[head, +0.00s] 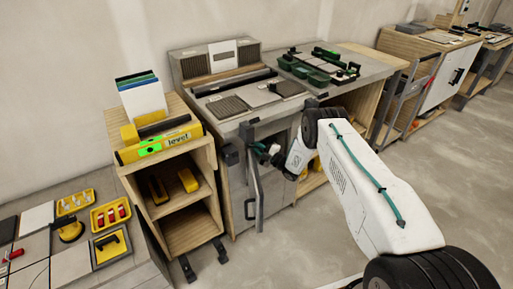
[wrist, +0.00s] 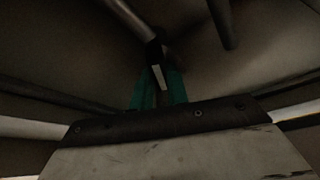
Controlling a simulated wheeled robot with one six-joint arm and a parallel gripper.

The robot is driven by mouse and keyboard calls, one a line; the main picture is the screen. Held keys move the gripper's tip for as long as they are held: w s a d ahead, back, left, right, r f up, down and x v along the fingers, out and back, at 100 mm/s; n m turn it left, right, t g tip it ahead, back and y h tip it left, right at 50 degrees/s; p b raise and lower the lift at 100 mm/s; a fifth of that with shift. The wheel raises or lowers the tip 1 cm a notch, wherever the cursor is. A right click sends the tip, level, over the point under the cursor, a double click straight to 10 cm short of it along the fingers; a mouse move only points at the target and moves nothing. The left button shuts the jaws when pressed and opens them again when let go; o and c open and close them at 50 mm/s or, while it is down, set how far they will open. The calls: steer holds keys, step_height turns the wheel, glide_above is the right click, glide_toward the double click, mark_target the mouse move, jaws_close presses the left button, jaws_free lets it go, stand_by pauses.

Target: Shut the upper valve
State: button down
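My gripper (head: 263,149) is at the front of the cabinet under the middle bench, just below the bench top. In the wrist view its two green fingers (wrist: 158,90) stand close together. A dark lever-like piece (wrist: 154,52) with a pale strip lies between them, and the fingers appear closed on it. A grey pipe (wrist: 128,18) runs down to this piece from the upper left. The wrist view is dark, so I cannot tell for sure whether this is the upper valve. I cannot make out any valve in the head view.
A grey vertical bar (head: 256,192) stands just below my gripper. The middle bench (head: 235,105) carries trays and tiles above it. A wooden shelf unit (head: 192,232) with a yellow level (head: 158,145) stands to the left. In the wrist view another pipe (wrist: 221,22) hangs at the upper right.

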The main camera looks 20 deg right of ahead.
steer(key=shift+f+m, duration=0.1)
steer(key=shift+m, duration=0.3)
steer(key=shift+s+a+f+m+t+h, duration=0.1)
steer(key=shift+m+t+h, duration=0.15)
steer(key=shift+m+t, duration=0.9)
steer(key=shift+a+f+m+t+h, duration=0.1)
steer(key=shift+m+t+h, duration=0.2)
steer(key=shift+m, duration=1.95)
steer(key=c, duration=1.4)
jaws_free()
steer(key=shift+r, duration=0.1)
steer(key=shift+o, duration=0.2)
steer(key=v, duration=0.8)
steer(key=shift+c, duration=0.4)
